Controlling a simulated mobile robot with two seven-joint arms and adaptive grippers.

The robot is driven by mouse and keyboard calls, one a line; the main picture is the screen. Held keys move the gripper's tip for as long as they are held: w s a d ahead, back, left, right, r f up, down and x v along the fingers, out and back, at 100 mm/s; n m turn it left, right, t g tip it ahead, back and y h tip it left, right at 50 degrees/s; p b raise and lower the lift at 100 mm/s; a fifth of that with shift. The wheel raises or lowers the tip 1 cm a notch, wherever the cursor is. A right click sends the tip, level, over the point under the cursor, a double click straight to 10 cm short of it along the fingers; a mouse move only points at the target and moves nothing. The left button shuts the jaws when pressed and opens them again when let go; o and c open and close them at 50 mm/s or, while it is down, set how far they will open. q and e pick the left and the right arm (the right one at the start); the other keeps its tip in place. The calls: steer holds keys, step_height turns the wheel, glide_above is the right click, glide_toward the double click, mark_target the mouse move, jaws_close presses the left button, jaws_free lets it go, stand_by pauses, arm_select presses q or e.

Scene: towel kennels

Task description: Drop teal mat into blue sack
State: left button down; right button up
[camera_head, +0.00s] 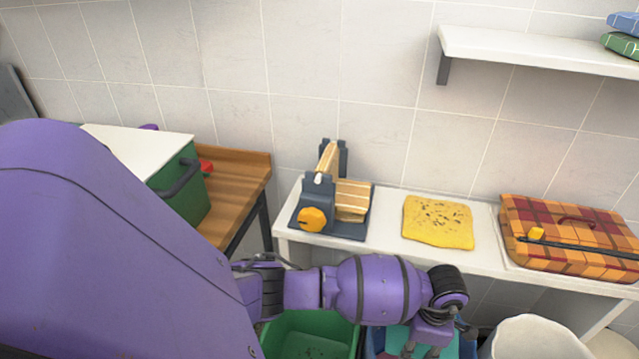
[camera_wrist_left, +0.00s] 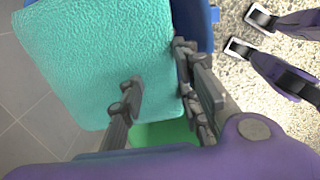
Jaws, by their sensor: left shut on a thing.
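The teal mat (camera_wrist_left: 90,55) is held in my left gripper (camera_wrist_left: 155,72), whose fingers are shut on its edge. In the head view the mat (camera_head: 398,342) shows partly below the gripper (camera_head: 421,349). The blue sack (camera_wrist_left: 205,18) shows behind the mat in the wrist view. In the head view only parts of the sack's blue rim (camera_head: 371,347) show around the mat. From above, the mat overlaps the sack; its height over it is unclear. My right gripper is not in view.
A green bin (camera_head: 308,325) stands left of the sack, and a white bin (camera_head: 535,338) stands to its right. Behind is a white bench (camera_head: 390,238) with a yellow cloth (camera_head: 438,222), a slicer-like device (camera_head: 330,208) and a plaid case (camera_head: 570,240).

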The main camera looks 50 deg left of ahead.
arm_select(q)
steer(key=f+b, duration=0.1)
steer(key=f, duration=0.1)
steer(key=f+b, duration=0.2)
steer(key=f, duration=0.1)
steer(key=shift+s, duration=0.2)
steer(key=shift+w+f, duration=0.1)
steer(key=shift+f, duration=0.25)
steer(key=shift+r, duration=0.1)
steer(key=c, duration=1.2)
jaws_free()
step_height(320, 180, up, 12)
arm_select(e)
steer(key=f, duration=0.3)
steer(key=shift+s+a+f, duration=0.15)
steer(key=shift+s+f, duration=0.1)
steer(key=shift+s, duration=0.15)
